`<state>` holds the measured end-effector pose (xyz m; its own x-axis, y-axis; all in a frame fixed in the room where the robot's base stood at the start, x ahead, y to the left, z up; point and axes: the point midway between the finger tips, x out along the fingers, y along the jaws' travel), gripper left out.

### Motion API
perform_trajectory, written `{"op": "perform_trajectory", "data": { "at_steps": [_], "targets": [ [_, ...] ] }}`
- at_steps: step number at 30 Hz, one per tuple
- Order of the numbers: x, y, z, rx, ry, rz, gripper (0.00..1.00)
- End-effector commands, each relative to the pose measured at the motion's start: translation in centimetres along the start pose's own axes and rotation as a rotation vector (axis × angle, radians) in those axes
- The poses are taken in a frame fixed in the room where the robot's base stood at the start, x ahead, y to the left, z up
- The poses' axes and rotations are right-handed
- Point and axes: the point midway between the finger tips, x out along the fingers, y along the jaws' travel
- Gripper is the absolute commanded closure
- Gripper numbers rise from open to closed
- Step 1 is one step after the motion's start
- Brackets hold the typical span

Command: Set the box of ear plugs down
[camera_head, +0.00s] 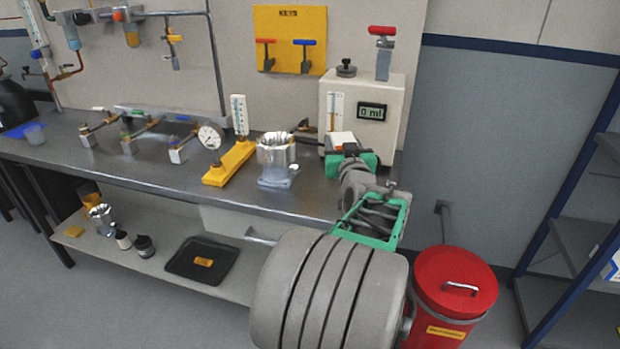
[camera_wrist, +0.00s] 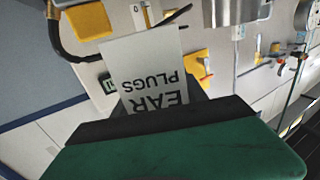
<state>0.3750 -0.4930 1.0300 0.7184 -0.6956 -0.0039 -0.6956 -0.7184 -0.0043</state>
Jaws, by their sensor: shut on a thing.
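The box of ear plugs (camera_wrist: 148,72) is white with "EAR PLUGS" printed in black, upside down in the wrist view. It shows in the head view as a small pale box (camera_head: 341,139) at the tip of my gripper (camera_head: 349,157). My gripper, green and black, is shut on it; its green and black body (camera_wrist: 175,140) fills the bottom of the wrist view and hides the box's lower end. The box is in front of the cream unit with the "0 ml" display, above the right part of the metal bench (camera_head: 306,190). I cannot tell whether it touches the bench.
The cream unit (camera_head: 377,132) stands close behind. A red bin (camera_head: 454,275) is right of the bench; the lower shelf holds a black tray (camera_head: 203,260).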

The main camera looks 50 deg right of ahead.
Motion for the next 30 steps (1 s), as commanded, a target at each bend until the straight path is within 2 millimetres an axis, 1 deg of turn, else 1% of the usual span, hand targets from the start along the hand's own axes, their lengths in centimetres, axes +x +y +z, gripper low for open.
{"op": "perform_trajectory", "data": {
  "at_steps": [1, 4, 6, 10, 14, 16, 18, 21, 27, 30],
  "targets": [
    [0.8, -1.7, 0.5, 0.001, -0.002, -0.009, 0.93],
    [2.0, -4.3, 1.8, 0.0, -0.002, -0.009, 0.93],
    [2.6, -5.3, 3.8, 0.001, -0.004, -0.005, 0.93],
    [3.5, -6.9, 6.1, 0.0, -0.002, -0.002, 0.93],
    [3.9, -7.6, 7.2, 0.0, -0.001, 0.0, 0.93],
    [4.2, -8.2, 8.0, 0.001, -0.002, -0.001, 0.93],
    [4.1, -8.0, 9.6, 0.001, -0.004, 0.002, 0.93],
    [4.2, -7.9, 10.8, 0.001, 0.0, 0.003, 0.93],
    [4.1, -8.0, 10.8, 0.0, 0.002, 0.002, 0.93],
    [4.1, -8.0, 11.1, 0.0, 0.002, 0.002, 0.93]
  ]
}}
